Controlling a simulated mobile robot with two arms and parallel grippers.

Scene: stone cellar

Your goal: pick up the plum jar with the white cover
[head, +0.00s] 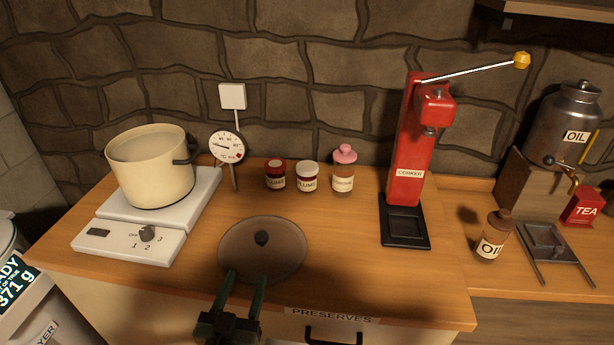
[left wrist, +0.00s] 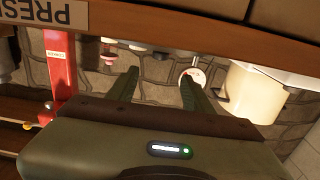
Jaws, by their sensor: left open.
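The plum jar with the white cover (head: 307,177) stands upright on the wooden counter in the head view, its label partly readable. A similar jar with a red cover (head: 275,175) stands just to its left, and a pink-topped jar (head: 344,170) to its right. My left gripper (head: 246,277) is at the counter's front edge, nearer me than the jars and well apart from them. Its two fingers are spread and empty, also in the left wrist view (left wrist: 159,76). I cannot make out the white-covered jar in the left wrist view. My right gripper is not in view.
A glass lid (head: 262,262) with a dark knob lies between my left gripper and the jars. A dial thermometer (head: 226,147) and a cream pot (head: 150,180) on a white hotplate stand left. A red corker (head: 408,160) stands right. Bare counter lies right of the lid.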

